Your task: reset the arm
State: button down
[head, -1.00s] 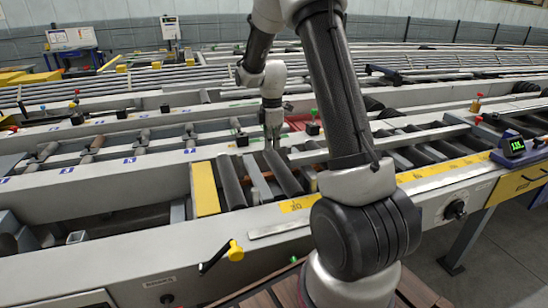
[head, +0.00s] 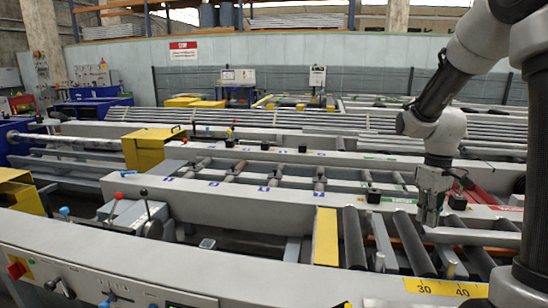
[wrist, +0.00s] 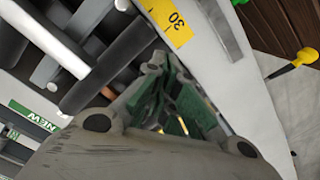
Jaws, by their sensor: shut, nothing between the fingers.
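My gripper (head: 430,218) hangs pointing down at the right of the head view, over the roller section of the runout table. Its fingers are together with nothing between them. In the wrist view my gripper (wrist: 172,105) shows green pads close together, above the table's grey edge beam. My arm comes in from the upper right of the head view. Whether the fingertips touch anything below cannot be told.
Dark rollers (head: 412,243) lie under and beside my gripper, with a yellow plate (head: 326,237) to their left. A yellow scale strip (head: 445,287) marks the near beam. A yellow-handled lever (wrist: 305,57) stands out at the right of the wrist view. Red bars (head: 477,196) lie behind my gripper.

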jog(key=s+a+r+m+t, duration=0.2)
jog(key=s+r, duration=0.4)
jog(key=s, duration=0.3)
jog(key=s+a+r+m+t, duration=0.2)
jog(key=s+r+t, duration=0.1)
jog(key=s+r, duration=0.4)
jog(key=shift+s+r, duration=0.2)
jog(key=shift+s, duration=1.15)
jog(key=shift+a, duration=0.1)
